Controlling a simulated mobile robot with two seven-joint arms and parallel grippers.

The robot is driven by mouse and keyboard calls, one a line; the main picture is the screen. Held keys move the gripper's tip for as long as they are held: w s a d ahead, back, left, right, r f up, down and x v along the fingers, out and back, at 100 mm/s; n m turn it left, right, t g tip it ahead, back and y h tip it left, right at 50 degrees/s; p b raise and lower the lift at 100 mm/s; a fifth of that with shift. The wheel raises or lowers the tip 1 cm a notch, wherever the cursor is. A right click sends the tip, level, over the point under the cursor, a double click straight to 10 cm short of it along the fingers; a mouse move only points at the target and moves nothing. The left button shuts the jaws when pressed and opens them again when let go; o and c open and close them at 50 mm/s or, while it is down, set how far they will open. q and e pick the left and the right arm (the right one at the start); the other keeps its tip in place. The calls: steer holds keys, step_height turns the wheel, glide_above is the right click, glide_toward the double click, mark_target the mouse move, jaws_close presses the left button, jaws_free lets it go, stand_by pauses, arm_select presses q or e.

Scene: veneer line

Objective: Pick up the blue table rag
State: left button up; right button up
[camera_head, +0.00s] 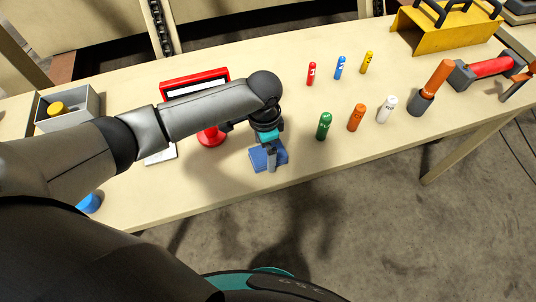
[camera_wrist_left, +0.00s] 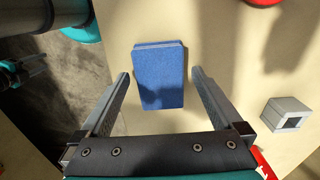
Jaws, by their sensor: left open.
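The blue table rag (camera_head: 258,158) lies folded flat on the light wooden table, near its front edge. My left gripper (camera_head: 269,162) is above it, pointing down, and hides part of the rag in the head view. In the left wrist view the rag (camera_wrist_left: 160,80) lies ahead between the two spread fingers of the open left gripper (camera_wrist_left: 160,78), with a gap on each side. I cannot tell the exact height of the fingertips over the rag.
Several coloured markers stand to the right, the green one (camera_head: 324,126) nearest. A grey box (camera_head: 92,112) is far left; a yellow toolbox (camera_head: 447,35) is back right.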

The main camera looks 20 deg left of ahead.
mark_target(265, 153)
arm_select(q)
steer(key=shift+f, duration=0.95)
arm_select(e)
steer(key=shift+s+f, duration=0.2)
steer(key=shift+s, duration=0.15)
arm_select(q)
steer(key=c, duration=1.3)
arm_select(e)
steer(key=shift+s, duration=0.1)
arm_select(q)
steer(key=shift+r, duration=0.1)
step_height(265, 153, up, 20)
steer(key=p, duration=0.2)
steer(key=shift+p, duration=0.35)
arm_select(e)
step_height(265, 153, up, 3)
